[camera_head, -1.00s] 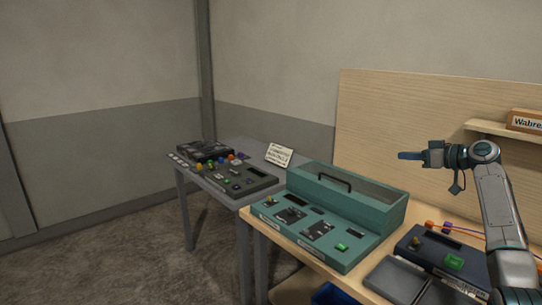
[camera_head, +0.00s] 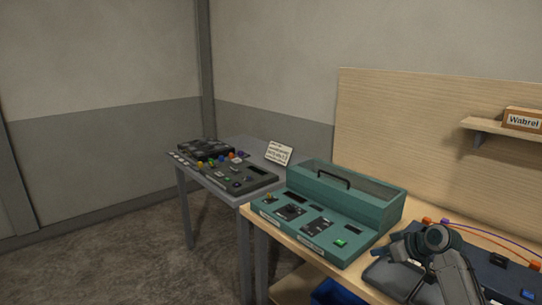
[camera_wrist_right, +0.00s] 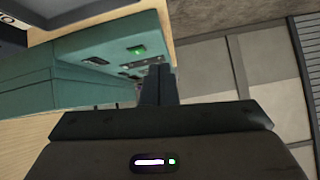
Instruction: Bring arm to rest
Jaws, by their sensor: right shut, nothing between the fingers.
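My right gripper (camera_head: 378,250) is low over the front table, at the right side of the teal console (camera_head: 340,190). It is shut and empty; its two dark fingers are together in the right wrist view (camera_wrist_right: 158,82). The wrist and forearm come up from the lower right and are bent, with the hand pointing left. The teal console has a lit green button (camera_head: 341,242), which also shows in the right wrist view (camera_wrist_right: 136,50). I cannot tell whether the fingers touch the console. My left gripper is not in view.
A dark blue console (camera_head: 492,262) lies partly hidden behind my right arm. A grey table (camera_head: 250,151) with a dark control panel (camera_head: 245,182) stands at the left. A wooden shelf (camera_head: 485,126) holds a labelled box (camera_head: 523,119). Open floor lies at front left.

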